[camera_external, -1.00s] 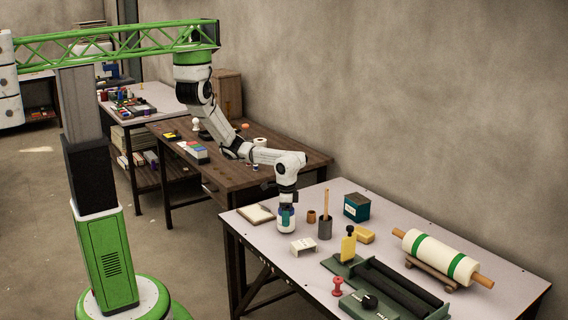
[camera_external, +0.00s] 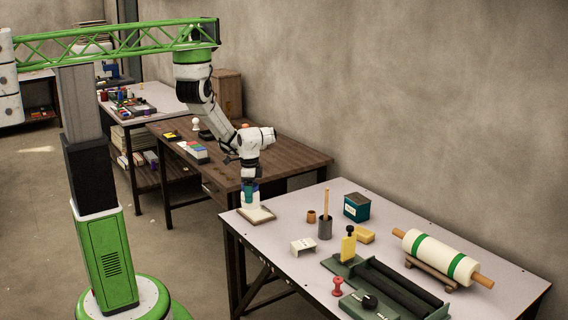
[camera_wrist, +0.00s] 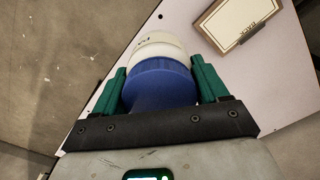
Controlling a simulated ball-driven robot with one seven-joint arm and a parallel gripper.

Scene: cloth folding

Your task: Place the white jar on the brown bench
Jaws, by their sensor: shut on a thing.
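The white jar (camera_external: 250,202) with a blue lid is held in my gripper (camera_external: 250,190), above the near left corner of the pale table. In the wrist view, the green fingers of my gripper (camera_wrist: 162,88) are shut on either side of the blue lid, with the jar's white body (camera_wrist: 158,50) beyond it. The brown bench (camera_external: 290,158) stands behind the pale table, on the far side of the jar. A round white item, a dark item and a colored block set rest on the bench's left part.
The pale table (camera_external: 300,270) holds a framed pad (camera_external: 262,215), a dark cup with a stick (camera_external: 325,228), a teal box (camera_external: 357,207) and a striped roller (camera_external: 436,255). The bench's right part looks clear. A gap separates bench and table.

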